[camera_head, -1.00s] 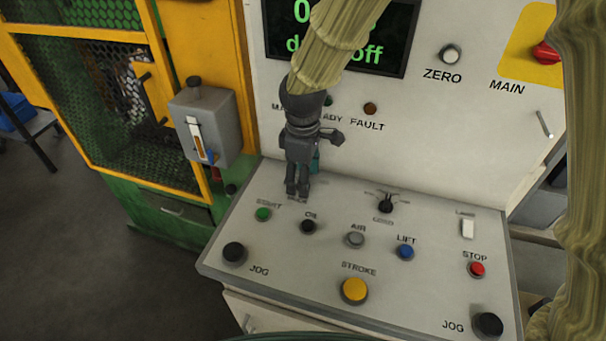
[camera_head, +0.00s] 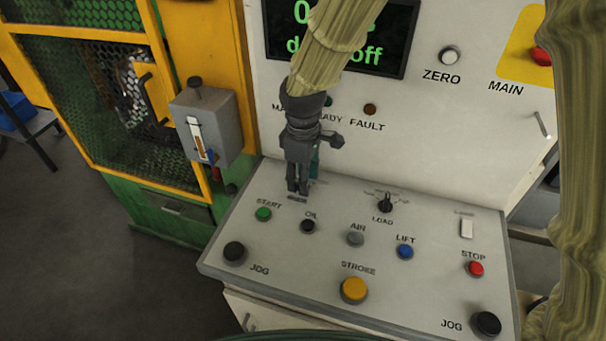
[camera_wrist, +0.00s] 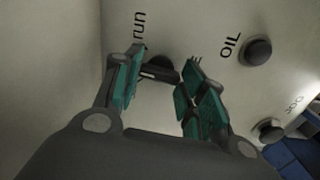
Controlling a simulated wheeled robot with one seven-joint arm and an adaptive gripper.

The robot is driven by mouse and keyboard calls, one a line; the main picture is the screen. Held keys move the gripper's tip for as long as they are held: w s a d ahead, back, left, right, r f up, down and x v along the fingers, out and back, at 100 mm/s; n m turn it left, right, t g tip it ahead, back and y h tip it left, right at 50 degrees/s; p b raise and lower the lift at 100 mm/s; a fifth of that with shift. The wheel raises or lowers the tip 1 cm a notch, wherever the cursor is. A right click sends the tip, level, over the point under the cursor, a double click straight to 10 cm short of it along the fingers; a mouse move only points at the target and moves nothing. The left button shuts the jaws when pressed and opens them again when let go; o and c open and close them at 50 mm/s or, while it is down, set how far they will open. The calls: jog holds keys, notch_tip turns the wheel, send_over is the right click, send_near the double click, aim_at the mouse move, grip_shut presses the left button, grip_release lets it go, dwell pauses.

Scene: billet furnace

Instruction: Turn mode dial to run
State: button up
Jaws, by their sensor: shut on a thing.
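The mode dial (camera_wrist: 161,63) is a dark round knob with a bar-shaped grip on the panel, seen between my fingers in the wrist view. The word "run" (camera_wrist: 140,26) is printed near it, above the left finger. My gripper (camera_head: 298,192) points down at the back left of the sloped panel, above the START and OIL buttons. Its teal-padded fingers, also seen in the wrist view (camera_wrist: 165,78), are shut on the dial's grip. In the head view my gripper hides most of the dial, and its exact pointing direction is unclear.
The sloped panel (camera_head: 330,233) carries START (camera_head: 263,214), OIL (camera_head: 308,226), AIR, LIFT, STOP, STROKE and JOG buttons. A LOAD selector (camera_head: 385,203) stands right of my gripper. A grey lever box (camera_head: 205,125) is at the left. A display (camera_head: 392,40) is behind my arm.

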jog(key=m+p, duration=0.2)
jog(key=m, duration=0.1)
jog(key=shift+r+m, duration=0.15)
jog(key=shift+m, duration=0.25)
jog(key=shift+m+p, duration=0.85)
jog(key=shift+m, duration=1.15)
jog(key=shift+w, duration=0.1)
jog(key=o, duration=1)
notch_tip(320, 180, up, 12)
